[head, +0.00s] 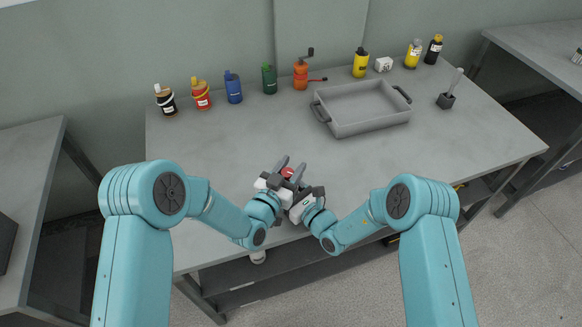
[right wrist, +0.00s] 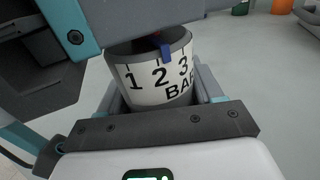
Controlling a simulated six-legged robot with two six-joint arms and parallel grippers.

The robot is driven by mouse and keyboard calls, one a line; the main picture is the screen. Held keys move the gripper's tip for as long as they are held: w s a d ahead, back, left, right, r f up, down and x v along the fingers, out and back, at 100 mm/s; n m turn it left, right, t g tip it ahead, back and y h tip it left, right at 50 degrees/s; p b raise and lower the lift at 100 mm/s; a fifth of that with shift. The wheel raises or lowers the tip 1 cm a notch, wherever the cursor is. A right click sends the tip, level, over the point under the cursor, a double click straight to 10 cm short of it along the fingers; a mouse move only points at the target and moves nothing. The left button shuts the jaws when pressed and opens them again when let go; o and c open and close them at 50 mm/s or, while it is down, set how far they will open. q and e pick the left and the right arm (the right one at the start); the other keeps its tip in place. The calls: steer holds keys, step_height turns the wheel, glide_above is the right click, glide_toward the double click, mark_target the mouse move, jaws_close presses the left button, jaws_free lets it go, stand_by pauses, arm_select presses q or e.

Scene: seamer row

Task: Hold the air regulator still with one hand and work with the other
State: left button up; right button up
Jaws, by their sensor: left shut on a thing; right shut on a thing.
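The air regulator (head: 288,172) is mostly hidden between my two grippers near the table's front edge; only a red bit shows in the head view. In the right wrist view its pale ring (right wrist: 150,82) carries the marks 1, 2, 3 and BAR, with a small blue pointer (right wrist: 166,52) just right of the 2. My left gripper (head: 279,170) is shut on the regulator, and its grey and teal parts cross the top of the right wrist view. My right gripper (head: 298,180) is shut on the marked ring from the other side.
A grey two-handled tray (head: 362,127) stands at the right of the table (head: 220,145). Several bottles and cans, an orange hand-cranked device (head: 301,75), a white cube (head: 383,64) and an upright brush-like tool (head: 449,92) line the back and right. The table's middle left is clear.

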arm_select(q)
steer(key=m+g+h, duration=0.1)
steer(key=h, duration=0.1)
steer(key=m+g+h, duration=0.2)
steer(key=shift+s+d+r+m+g, duration=0.1)
steer(key=shift+d+m+g, duration=0.1)
steer(key=shift+m+g, duration=0.1)
steer(key=shift+s+d+m+g+h, duration=0.2)
steer(key=shift+m+g+h, duration=0.8)
steer(key=shift+g, duration=0.35)
steer(key=shift+s+d+m+g+h, duration=0.1)
steer(key=shift+s+m+g+h, duration=0.05)
steer(key=shift+m+g+h, duration=1.05)
steer(key=shift+g, duration=0.35)
steer(key=o, duration=1)
steer(key=v, duration=1.2)
steer(key=shift+s+r, duration=0.15)
steer(key=shift+r, duration=0.05)
